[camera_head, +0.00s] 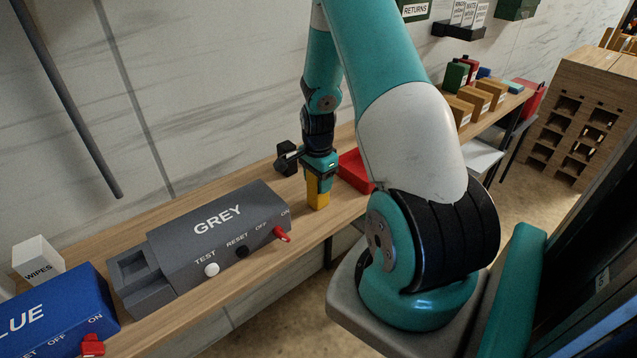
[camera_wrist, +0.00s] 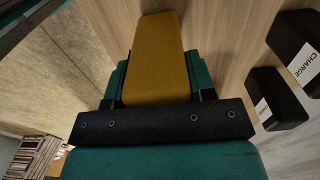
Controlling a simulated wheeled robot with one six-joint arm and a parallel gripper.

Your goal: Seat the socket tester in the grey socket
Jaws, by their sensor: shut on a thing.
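The grey box (camera_head: 216,227) labelled GREY sits on the wooden shelf, with an open grey socket (camera_head: 132,271) at its left end. Its front shows TEST, RESET and a red OFF/ON switch. My gripper (camera_head: 318,183) is to the right of the grey box, apart from it. It is shut on a yellow block, which I take as the socket tester (camera_head: 318,198); it also shows in the wrist view (camera_wrist: 157,55). The tester is upright, its lower end near the shelf top; I cannot tell whether it touches.
A blue box (camera_head: 60,315) and a white WIPES box (camera_head: 38,259) stand at the left. A red tray (camera_head: 355,170) is just right of my gripper. In the wrist view, black CHARGE blocks (camera_wrist: 290,45) lie at the right. The shelf (camera_head: 310,228) ends at its front edge.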

